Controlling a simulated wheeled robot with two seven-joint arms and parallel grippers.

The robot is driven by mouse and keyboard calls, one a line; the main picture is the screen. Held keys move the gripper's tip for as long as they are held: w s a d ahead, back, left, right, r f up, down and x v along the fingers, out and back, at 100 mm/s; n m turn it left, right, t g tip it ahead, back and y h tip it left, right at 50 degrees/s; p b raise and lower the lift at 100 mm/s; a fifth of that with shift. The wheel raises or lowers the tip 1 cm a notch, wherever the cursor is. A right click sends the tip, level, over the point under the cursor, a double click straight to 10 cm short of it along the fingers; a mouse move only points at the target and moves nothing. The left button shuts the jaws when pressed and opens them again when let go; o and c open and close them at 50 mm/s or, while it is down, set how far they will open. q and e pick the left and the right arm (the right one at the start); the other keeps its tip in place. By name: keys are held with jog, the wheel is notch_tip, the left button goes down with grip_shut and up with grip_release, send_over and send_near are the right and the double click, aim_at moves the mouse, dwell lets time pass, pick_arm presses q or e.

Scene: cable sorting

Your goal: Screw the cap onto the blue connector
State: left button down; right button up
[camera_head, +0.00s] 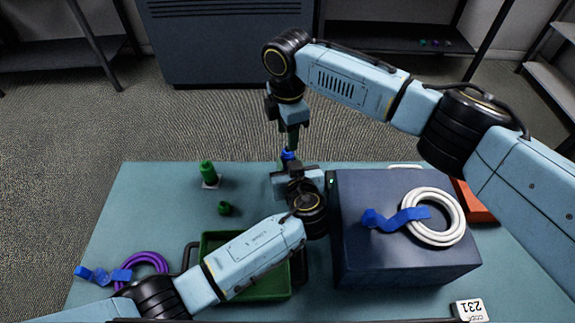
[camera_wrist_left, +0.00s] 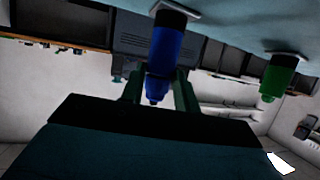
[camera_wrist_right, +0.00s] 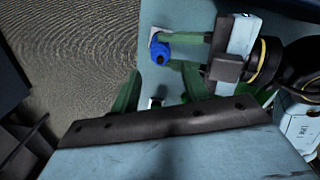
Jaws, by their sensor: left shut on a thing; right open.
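The blue connector (camera_head: 288,155) stands near the table's back edge, beside the dark box. In the left wrist view the blue connector (camera_wrist_left: 168,45) stands on a small white base and has a dark band. My left gripper (camera_head: 286,172) is shut on the blue connector, its green fingers on either side of it, also in the left wrist view (camera_wrist_left: 157,88). The connector's round blue top (camera_wrist_right: 160,53) shows in the right wrist view. I cannot tell whether this top is a separate cap. My right gripper (camera_head: 289,140) is open, pointing down just above the connector.
A green connector (camera_head: 208,172) stands on a white base to the left, with a small green piece (camera_head: 224,208) near it. A green tray (camera_head: 262,286) lies under my left arm. A dark box (camera_head: 400,262) carries a white cable coil (camera_head: 460,216). A purple cable (camera_head: 150,258) lies left.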

aim_at(285, 164)
notch_tip(285, 164, down, 6)
jog(key=shift+f, duration=0.25)
jog(key=shift+c, duration=0.4)
grip_shut()
jog(key=m, duration=0.3)
jog(key=shift+o, duration=0.8)
grip_release()
jog(key=shift+r, duration=0.1)
